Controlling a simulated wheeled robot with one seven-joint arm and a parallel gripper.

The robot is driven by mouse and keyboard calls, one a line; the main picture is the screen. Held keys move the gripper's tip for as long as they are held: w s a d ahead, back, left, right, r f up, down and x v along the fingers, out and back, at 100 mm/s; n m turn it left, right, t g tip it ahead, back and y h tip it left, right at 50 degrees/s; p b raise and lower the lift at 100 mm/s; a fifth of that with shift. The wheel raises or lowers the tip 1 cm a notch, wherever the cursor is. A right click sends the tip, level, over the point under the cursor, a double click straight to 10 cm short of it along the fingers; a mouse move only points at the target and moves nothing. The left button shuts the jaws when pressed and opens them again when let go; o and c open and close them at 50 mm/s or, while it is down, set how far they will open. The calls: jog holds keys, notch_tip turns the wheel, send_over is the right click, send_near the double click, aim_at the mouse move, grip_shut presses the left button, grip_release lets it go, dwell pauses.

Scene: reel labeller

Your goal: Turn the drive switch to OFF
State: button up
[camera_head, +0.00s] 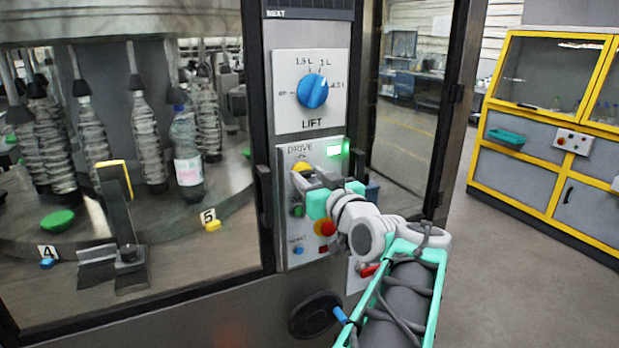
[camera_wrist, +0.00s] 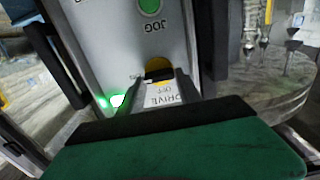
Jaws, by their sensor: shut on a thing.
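The drive switch (camera_head: 302,166) is a yellow knob on the grey DRIVE panel (camera_head: 283,225), below the DRIVE label. My gripper (camera_head: 306,180) reaches it from the right and covers part of it. In the wrist view, which looks at the panel upside down, the yellow of the switch (camera_wrist: 158,63) shows with a dark handle between my fingertips (camera_wrist: 160,78). My gripper is shut on the switch. Which mark the handle points to is hard to tell. A green lamp (camera_head: 333,150) is lit beside the label, and it also glows in the wrist view (camera_wrist: 117,100).
The blue LIFT dial (camera_head: 312,91) sits above the panel. A red button (camera_head: 325,229) and a green JOG button (camera_wrist: 149,6) are close below the switch. Glass with bottles (camera_head: 187,150) behind it is on the left. Open floor (camera_head: 510,250) is on the right.

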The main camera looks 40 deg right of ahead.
jog(key=shift+c, duration=0.7)
jog(key=shift+f+b, duration=0.2)
jog(key=shift+b, duration=0.6)
jog(key=shift+w+a+f+n+b, duration=0.1)
jog(key=shift+n+b, duration=4.4)
jog(key=shift+b, duration=2.2)
jog(key=shift+a+f+n+b, duration=0.1)
jog(key=shift+n+b, duration=4.4)
jog(key=shift+b, duration=2.2)
jog(key=shift+r, duration=0.1)
